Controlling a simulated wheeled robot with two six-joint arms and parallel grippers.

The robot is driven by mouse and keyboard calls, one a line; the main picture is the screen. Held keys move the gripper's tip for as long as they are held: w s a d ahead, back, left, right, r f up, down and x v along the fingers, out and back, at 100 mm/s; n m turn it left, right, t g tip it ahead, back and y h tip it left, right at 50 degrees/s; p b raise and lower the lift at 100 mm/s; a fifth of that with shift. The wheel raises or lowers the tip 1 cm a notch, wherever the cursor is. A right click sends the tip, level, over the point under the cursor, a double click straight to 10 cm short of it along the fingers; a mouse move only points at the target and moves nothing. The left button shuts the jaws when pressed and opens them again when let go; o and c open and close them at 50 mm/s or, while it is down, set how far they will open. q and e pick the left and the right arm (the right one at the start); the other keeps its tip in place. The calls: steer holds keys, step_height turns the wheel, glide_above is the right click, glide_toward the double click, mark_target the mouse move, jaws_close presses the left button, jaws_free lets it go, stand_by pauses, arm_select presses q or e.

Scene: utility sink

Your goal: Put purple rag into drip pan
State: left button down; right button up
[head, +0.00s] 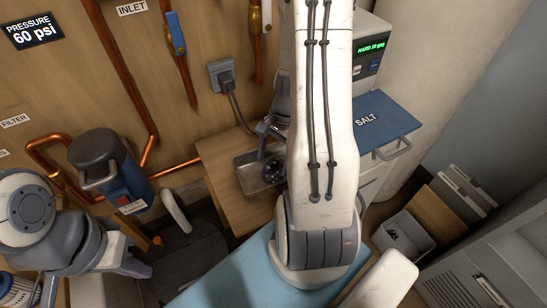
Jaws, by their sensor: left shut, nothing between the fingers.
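The drip pan (246,181) is a shallow metal tray on a wooden surface, partly hidden behind my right arm. A small dark, purplish bundle (273,170) lies in the pan; it may be the purple rag, but it is too small and dark to be sure. My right gripper (264,145) is just above the pan's back edge, largely covered by its own arm; its jaw opening is not clear. My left gripper (135,268) is at the lower left, shut and empty, well away from the pan.
A dark canister (105,165) and copper pipes (150,110) stand at the left. A blue-lidded salt bin (385,122) is right of my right arm. A light blue surface (235,275) lies in front. Boxes (405,235) sit at the right.

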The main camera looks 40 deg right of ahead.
mark_target(273, 164)
stand_by(0.5)
step_height(273, 164, up, 7)
steer(key=p, duration=0.7)
